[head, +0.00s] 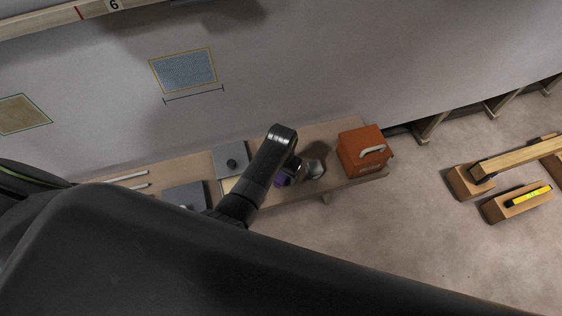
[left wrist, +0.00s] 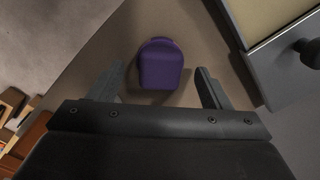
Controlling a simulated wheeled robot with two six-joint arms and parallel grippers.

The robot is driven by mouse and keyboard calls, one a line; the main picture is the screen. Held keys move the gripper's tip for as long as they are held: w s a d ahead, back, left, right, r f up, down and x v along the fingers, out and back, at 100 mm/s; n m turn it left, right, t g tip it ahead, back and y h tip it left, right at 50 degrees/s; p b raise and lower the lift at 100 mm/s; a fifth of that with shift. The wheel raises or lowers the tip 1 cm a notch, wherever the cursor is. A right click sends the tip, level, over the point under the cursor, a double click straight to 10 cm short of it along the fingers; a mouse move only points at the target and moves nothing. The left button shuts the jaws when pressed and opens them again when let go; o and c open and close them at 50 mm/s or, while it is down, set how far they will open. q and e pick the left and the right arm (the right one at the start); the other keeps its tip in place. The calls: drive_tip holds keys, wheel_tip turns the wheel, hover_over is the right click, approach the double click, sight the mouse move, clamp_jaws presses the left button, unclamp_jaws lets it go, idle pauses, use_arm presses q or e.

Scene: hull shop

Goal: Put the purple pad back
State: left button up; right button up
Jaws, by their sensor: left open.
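The purple pad (left wrist: 161,64) has a rounded end and rests on the brown bench top in the left wrist view. In the head view a small part of it (head: 281,181) shows beside my left arm, which hides the rest. My left gripper (left wrist: 160,74) is open, with one finger on either side of the pad in the picture and a gap to each. I cannot tell how high the fingers are above the bench. In the head view my left gripper (head: 294,172) is low over the bench, partly hidden by its own arm. My right gripper is not in view.
An orange box (head: 362,152) with a pale handle stands at the bench's right end. A grey plate with a black knob (head: 231,163) lies left of my arm. The wall has a blue-grey panel (head: 184,71). Wooden blocks (head: 515,203) stand on the floor at right.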

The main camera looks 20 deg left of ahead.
sight(281, 175)
use_arm(q)
wheel_tip(281, 175, up, 11)
drive_tip(key=p, duration=0.1)
drive_tip(key=shift+f, duration=0.15)
idle(0.6)
